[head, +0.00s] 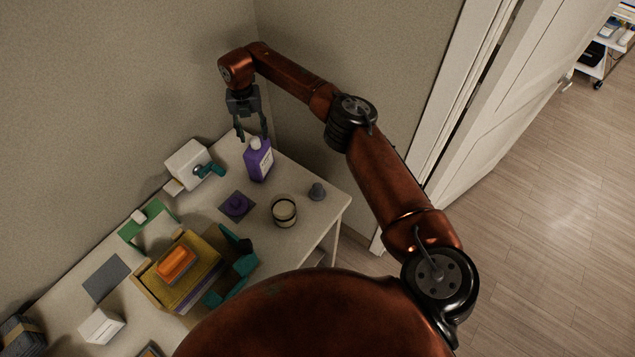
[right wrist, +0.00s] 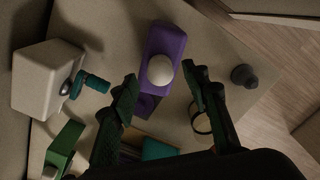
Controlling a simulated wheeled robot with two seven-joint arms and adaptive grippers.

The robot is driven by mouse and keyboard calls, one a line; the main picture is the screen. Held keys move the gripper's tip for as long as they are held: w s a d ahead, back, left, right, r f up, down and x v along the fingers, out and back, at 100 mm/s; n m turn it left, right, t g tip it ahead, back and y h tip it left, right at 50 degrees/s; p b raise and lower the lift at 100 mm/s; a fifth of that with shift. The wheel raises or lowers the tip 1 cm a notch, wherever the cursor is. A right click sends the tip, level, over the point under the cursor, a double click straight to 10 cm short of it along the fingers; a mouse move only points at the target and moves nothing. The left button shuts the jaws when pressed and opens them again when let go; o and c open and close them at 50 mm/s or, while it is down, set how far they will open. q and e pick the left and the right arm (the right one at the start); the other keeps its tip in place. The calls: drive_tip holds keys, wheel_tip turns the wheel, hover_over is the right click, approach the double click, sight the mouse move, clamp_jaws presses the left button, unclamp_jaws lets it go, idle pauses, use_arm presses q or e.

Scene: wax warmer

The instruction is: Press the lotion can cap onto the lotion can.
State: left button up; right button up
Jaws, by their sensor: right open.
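The lotion can (head: 259,165) looks to be the purple bottle with a pale label, upright near the back corner of the table. Its white rounded cap (head: 255,143) sits on top; I cannot tell whether it is fully seated. My right gripper (head: 253,136) is open and empty, pointing down just above the cap. In the right wrist view, the purple lotion can (right wrist: 168,43) and the white cap (right wrist: 160,70) show between the spread fingers of my right gripper (right wrist: 160,76), with no clear contact. My left gripper is not in view.
A white box-shaped device (head: 187,163) with a teal handle stands left of the can. A round jar (head: 284,211), a grey knob-like piece (head: 317,191) and a purple piece (head: 237,205) on a dark square lie nearer. A yellow box (head: 184,272) stands further left. Walls close off the back corner.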

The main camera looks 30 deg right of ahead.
drive_tip(key=shift+r+p, duration=1.6)
drive_tip(key=shift+r, duration=1.2)
